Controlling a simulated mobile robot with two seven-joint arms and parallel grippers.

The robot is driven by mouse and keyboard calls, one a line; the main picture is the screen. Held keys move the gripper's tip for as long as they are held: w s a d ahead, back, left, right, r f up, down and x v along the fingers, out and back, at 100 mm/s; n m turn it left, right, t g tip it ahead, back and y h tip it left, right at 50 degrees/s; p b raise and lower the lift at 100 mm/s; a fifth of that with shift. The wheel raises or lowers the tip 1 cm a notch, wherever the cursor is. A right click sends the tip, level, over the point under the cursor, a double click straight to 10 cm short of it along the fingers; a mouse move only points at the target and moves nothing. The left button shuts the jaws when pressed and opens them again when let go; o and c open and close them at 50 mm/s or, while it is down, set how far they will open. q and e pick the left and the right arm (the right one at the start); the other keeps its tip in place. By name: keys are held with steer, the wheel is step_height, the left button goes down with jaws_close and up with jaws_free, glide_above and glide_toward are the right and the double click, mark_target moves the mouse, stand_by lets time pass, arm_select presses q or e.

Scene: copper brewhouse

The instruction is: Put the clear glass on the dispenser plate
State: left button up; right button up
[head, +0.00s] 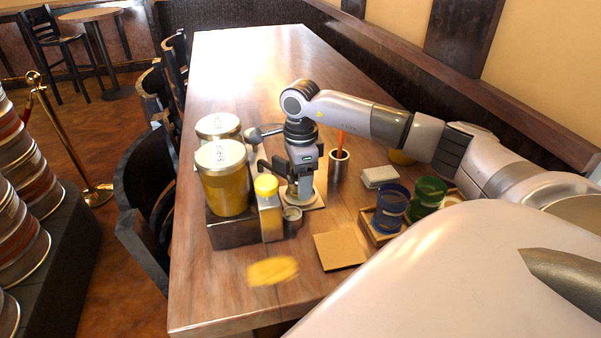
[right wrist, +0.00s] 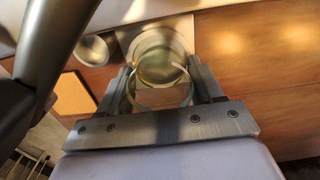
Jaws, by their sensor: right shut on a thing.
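My right gripper (head: 305,190) points down and is low over the pale dispenser plate (head: 318,204), beside the dispenser (head: 233,232). In the right wrist view its fingers are shut on the clear glass (right wrist: 163,96), which sits between them with its rim towards the camera. The far end of the glass overlaps the pale plate (right wrist: 127,38); I cannot tell whether it touches it. In the head view the glass is mostly hidden by the gripper. My left gripper is not in view.
A small metal cup (head: 292,218) stands close to the plate. A brown square mat (head: 340,251) and yellow patch (head: 272,271) lie nearer. A holder with an orange handle (head: 339,170) and blue (head: 393,205) and green (head: 428,196) glasses stand right. The far table is clear.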

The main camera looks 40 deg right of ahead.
steer(key=shift+f, duration=0.4)
stand_by(0.5)
steer(key=o, duration=1.2)
step_height(320, 180, up, 7)
